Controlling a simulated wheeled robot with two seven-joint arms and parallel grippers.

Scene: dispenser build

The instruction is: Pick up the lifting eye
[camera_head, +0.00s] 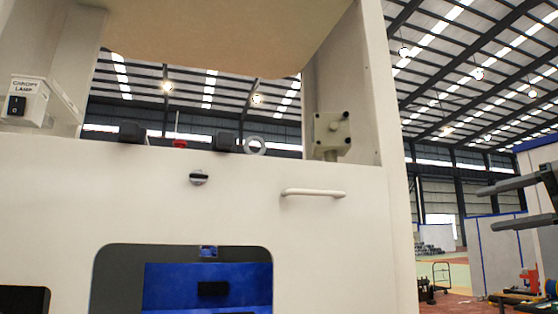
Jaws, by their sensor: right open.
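A small pale grey ring, which looks like the lifting eye (263,146), stands upright at the top edge of the white dispenser front, just right of a black block. Its lower part and what it rests on are hard to make out. My right gripper (484,208) is at the far right of the view, well to the right of the ring and apart from it. Its two dark fingers point left with a clear gap and nothing between them. My left gripper does not show.
The white dispenser front (340,250) fills the left and middle, with a handle (314,192), a small knob (199,178) and a recess with a blue part (240,280). A switch box (27,100) and a grey box (331,131) flank the opening under a canopy (230,30).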

